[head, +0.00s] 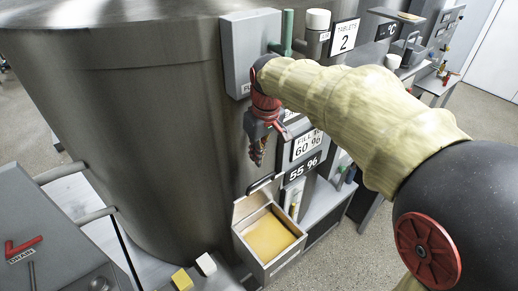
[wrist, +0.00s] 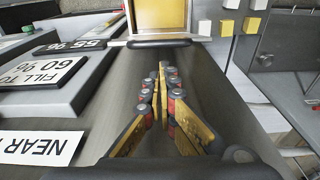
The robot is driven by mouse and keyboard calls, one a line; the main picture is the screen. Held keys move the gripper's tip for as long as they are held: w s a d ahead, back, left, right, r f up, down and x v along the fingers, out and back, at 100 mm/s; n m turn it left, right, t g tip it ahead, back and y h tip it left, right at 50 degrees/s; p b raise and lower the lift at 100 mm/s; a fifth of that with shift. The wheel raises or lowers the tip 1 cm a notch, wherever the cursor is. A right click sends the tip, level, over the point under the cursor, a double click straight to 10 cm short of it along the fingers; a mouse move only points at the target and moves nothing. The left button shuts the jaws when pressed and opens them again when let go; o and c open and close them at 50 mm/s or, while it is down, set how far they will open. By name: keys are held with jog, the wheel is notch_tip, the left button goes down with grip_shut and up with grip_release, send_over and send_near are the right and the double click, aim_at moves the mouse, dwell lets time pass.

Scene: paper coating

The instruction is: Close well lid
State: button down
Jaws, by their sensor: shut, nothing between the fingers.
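The well is a pale box (head: 287,258) with a yellow interior, low against the steel tank in the head view. Its lid (head: 246,205) stands raised at the back of the box, so the well is open. A dark handle bar (head: 261,183) runs along the lid's upper edge; the bar also shows in the wrist view (wrist: 158,43), ahead of my fingers. My gripper (head: 257,162) points down above the lid, apart from it. In the wrist view my gripper's fingers (wrist: 162,68) are together, with nothing between them.
Sign panels reading "FILL TO 60 %" (head: 307,146) and "55 %" (head: 303,170) stand close to the right of my gripper. A grey box (head: 250,52) is on the tank above. A yellow block (head: 182,279) and a white block (head: 206,264) are left of the well.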

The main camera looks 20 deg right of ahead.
jog(key=shift+w+a+f, duration=0.1)
jog(key=shift+w+f, duration=0.1)
jog(key=shift+f, duration=1.15)
jog(key=shift+w+a+f, duration=0.1)
jog(key=shift+w+f, duration=0.1)
jog(key=shift+f, duration=1.1)
jog(key=shift+s+f, duration=0.1)
jog(key=shift+f, duration=0.05)
